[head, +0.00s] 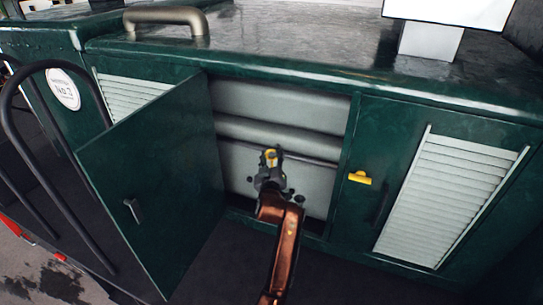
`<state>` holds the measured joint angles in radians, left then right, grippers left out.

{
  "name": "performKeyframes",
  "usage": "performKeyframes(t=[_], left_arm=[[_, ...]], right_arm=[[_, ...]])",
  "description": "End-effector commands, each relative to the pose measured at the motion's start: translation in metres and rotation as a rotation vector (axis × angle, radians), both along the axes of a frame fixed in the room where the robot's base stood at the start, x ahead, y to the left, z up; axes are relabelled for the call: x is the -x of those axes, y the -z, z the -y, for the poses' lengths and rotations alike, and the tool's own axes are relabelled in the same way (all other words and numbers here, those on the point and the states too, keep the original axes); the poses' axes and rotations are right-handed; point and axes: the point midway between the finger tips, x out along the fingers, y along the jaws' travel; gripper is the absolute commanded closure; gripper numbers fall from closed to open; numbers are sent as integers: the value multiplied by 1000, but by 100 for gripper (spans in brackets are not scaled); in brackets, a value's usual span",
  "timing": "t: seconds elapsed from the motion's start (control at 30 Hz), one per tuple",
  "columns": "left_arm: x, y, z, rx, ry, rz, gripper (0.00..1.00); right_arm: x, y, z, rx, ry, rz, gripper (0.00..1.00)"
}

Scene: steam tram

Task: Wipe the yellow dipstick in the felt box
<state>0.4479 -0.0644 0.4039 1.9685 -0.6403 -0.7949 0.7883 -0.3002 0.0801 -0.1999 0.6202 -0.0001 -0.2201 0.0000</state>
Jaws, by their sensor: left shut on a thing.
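My left gripper (270,172) is in front of the open compartment in the green cabinet. It is shut on a small yellow piece, which looks like the handle of the yellow dipstick (270,155). The dipstick's rod cannot be made out; the gripper and arm cover that area. Several small dark round fittings show beside and below the gripper. I cannot make out a felt box. My right gripper is not in view.
The green cabinet door (155,185) stands open at the left. A yellow catch (360,178) sits on the panel to the right, beside a white louvre (452,195). A black curved rail (50,150) is at far left. A metal handle (165,16) is on top.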

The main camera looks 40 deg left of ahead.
Motion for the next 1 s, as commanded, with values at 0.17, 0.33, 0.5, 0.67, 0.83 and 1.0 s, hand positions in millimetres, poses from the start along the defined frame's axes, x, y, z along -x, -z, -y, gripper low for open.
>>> performKeyframes(t=[0.17,0.33,0.5,0.67,0.83,1.0], left_arm=[[0,-17,0,-1,0,1,100],[0,-30,0,0,0,2,100],[0,-43,0,0,0,2,100],[0,-55,0,-1,0,1,100],[0,-68,0,-1,0,1,100],[0,-73,0,-1,0,1,100]], right_arm=[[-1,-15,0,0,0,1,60],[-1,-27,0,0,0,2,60],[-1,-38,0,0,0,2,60],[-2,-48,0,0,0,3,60],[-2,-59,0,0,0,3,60],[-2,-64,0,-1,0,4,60]])
